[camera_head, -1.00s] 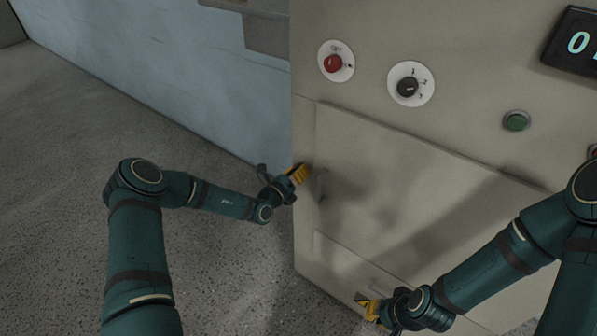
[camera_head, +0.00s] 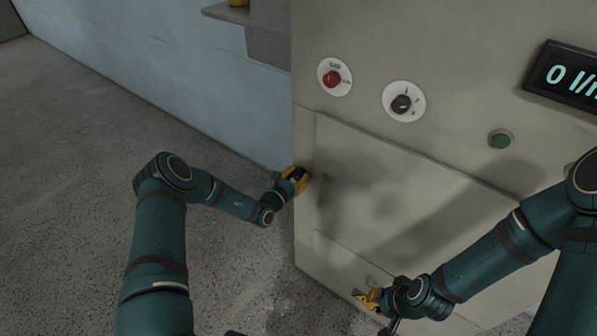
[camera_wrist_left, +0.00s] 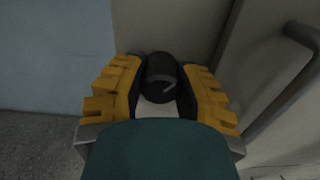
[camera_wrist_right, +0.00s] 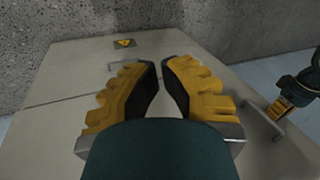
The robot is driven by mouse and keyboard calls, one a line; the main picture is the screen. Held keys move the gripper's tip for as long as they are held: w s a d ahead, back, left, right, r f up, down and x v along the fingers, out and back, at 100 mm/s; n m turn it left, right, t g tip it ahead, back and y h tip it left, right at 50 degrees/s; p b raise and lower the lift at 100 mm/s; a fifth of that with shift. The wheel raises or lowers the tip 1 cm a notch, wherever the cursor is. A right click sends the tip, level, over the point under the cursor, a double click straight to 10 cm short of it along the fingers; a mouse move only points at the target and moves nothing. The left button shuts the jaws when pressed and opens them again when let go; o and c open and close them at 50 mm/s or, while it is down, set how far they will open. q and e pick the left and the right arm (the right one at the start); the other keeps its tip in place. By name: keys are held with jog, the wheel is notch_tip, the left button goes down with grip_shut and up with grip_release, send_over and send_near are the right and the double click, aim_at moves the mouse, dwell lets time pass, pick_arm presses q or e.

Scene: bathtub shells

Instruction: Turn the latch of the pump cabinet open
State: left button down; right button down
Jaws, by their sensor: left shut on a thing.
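The pump cabinet (camera_head: 315,255) is a beige box with a flat door (camera_head: 400,185) on its front. The latch (camera_wrist_left: 161,78) is a dark round knob with a pale line on its face, on the cabinet beside the door's edge. My left gripper (camera_head: 296,178) is shut on the latch, one yellow finger on each side in the left wrist view; in the head view the gripper hides it. A bar handle (camera_wrist_left: 300,75) stands on the door to the right.
Above the door are a red knob (camera_head: 332,79), a black dial (camera_head: 402,104), a green button (camera_head: 500,139) and a display (camera_head: 570,78). A grey ledge (camera_head: 250,20) juts out at upper left. The floor (camera_head: 70,180) on the left is clear.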

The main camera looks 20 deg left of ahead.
pick_arm(q)
jog(key=m+p, duration=0.1)
jog(key=m, duration=0.3)
jog(key=shift+m+p, duration=0.3)
jog(key=shift+p, duration=0.1)
jog(key=m+p, duration=0.1)
jog(key=m, duration=0.3)
jog(key=shift+a+m, duration=0.1)
jog(key=shift+m, duration=0.3)
jog(key=c, duration=0.9)
grip_release()
jog(key=shift+s, duration=0.1)
jog(key=v, duration=1.1)
jog(key=shift+s+a, duration=0.2)
jog(key=shift+s, duration=0.15)
